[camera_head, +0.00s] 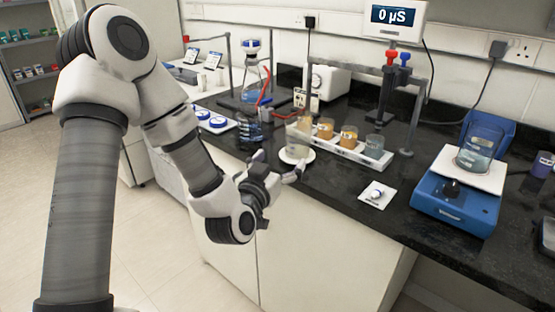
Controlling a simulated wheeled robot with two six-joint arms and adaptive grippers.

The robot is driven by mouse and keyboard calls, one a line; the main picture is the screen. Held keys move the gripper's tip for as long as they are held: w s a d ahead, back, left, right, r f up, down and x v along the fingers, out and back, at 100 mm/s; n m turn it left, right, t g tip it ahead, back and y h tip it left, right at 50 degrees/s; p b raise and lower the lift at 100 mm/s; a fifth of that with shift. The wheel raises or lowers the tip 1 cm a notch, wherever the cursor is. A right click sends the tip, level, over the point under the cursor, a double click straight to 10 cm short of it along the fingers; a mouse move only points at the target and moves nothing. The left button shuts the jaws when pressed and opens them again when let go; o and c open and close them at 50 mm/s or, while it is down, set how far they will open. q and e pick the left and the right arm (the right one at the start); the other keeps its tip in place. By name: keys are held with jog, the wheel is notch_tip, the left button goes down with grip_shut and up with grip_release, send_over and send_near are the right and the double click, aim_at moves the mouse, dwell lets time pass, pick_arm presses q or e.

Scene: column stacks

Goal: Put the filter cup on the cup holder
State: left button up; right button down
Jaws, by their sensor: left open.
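A clear, pale cup (299,135), which looks like the filter cup, stands upright at the front of the black counter. A white round base (297,156) shows at its foot; I cannot tell whether the cup rests on it. A white rack (345,149) just to its right holds several small cups; I cannot tell which piece is the cup holder. My left gripper (280,166) is open at the counter's front edge, its fingers spread just below and in front of the cup. I see nothing between them. My right gripper is out of view.
A flask stand with red tubing (264,82) is behind on the left. A white pad with a small piece (377,194) lies at the front. A blue scale (455,203) bears a beaker (480,147) at right. A stand with a display (396,18) rises behind the rack.

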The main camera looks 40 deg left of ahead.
pick_arm(q)
jog(key=s+d+f+m+g+h+p, duration=0.1)
jog(key=s+d+f+g, duration=0.2)
jog(key=f, duration=0.4)
jog(key=s+d+f+g+h+p, duration=0.1)
jog(key=s+d+f+g+h, duration=0.15)
jog(key=f, duration=0.55)
jog(key=s+d+f+m+g, duration=0.1)
jog(key=s+d+f+g, duration=0.15)
jog(key=f, duration=0.45)
jog(key=s+d+f+g, duration=0.1)
jog(key=s+f+g, duration=0.4)
jog(key=s, duration=0.5)
jog(key=s+d+f+g, duration=0.2)
jog(key=s+f+g, duration=0.3)
jog(key=s+f, duration=0.4)
jog(key=shift+s+d+h, duration=0.25)
jog(key=shift+s+h, duration=0.1)
jog(key=shift+s, duration=0.35)
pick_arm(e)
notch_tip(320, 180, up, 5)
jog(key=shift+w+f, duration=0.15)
pick_arm(q)
jog(key=shift+r, duration=0.1)
